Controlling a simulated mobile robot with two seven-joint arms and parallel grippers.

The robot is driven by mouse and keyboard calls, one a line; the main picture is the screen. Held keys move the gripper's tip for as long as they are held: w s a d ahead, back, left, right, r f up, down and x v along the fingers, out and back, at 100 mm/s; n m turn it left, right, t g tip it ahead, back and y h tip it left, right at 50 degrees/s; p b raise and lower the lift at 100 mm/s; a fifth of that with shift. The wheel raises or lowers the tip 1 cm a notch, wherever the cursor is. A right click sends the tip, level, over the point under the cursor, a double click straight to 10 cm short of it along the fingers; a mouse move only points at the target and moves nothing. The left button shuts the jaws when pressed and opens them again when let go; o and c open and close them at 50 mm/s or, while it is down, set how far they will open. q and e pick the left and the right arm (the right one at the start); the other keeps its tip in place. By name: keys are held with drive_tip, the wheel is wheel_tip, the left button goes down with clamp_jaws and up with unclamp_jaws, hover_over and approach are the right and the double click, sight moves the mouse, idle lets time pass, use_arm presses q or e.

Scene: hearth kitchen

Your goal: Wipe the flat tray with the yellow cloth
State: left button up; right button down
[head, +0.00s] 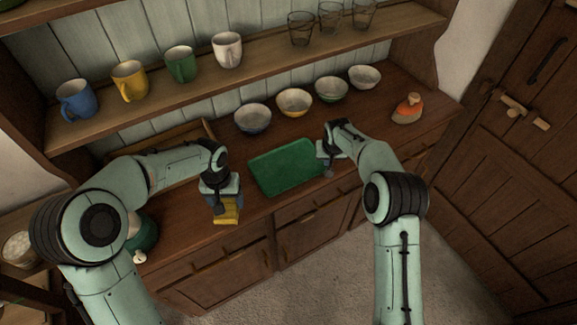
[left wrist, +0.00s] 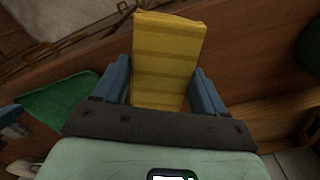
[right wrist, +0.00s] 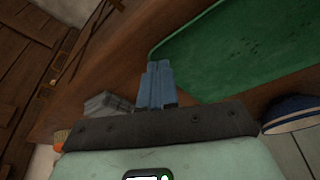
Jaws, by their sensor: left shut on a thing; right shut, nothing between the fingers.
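The flat green tray (head: 285,167) lies on the wooden counter between my two grippers. Dark specks show on its surface in the right wrist view (right wrist: 240,45). My left gripper (head: 222,207) is shut on the folded yellow cloth (head: 227,215), left of the tray and near the counter's front edge. The striped cloth (left wrist: 167,58) sits between the blue fingers in the left wrist view. I cannot tell whether the cloth touches the counter. My right gripper (right wrist: 159,75) is shut and empty at the tray's right edge; I cannot tell whether it touches the tray.
Several bowls (head: 294,103) stand behind the tray. A dark green pot-like object (head: 143,235) is partly behind my left arm. Mugs (head: 181,65) and glasses (head: 331,15) stand on the shelf above.

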drive_tip(key=shift+r, duration=2.95)
drive_tip(key=v, duration=1.2)
